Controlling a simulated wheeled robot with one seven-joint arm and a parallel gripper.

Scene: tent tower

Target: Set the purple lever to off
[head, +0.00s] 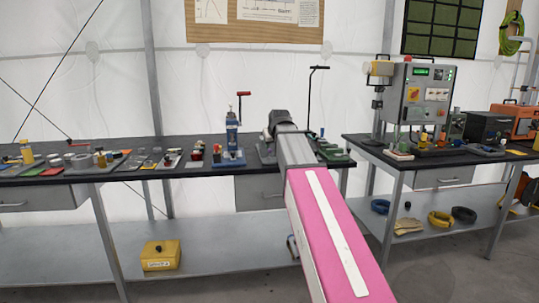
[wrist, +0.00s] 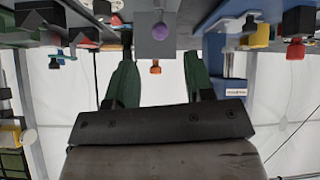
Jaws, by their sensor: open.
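A round purple knob (wrist: 160,31), which looks like the end of the purple lever, shows at the top middle of the wrist view against a grey block (wrist: 150,48). The lever's shaft and its setting cannot be made out. My gripper (wrist: 160,68) is open, its two green fingers apart with nothing held between them. In that picture the knob lies between the finger lines, just beyond the tips, with no contact visible. In the head view my arm's dark end (head: 281,120) is over the bench, and it hides the lever and the fingers.
On the left bench (head: 140,172), a blue press with a red handle (head: 230,140) stands close left of my arm, and a black stand (head: 311,98) behind it. Several small parts crowd the bench. A grey control box (head: 425,95) stands on the right bench.

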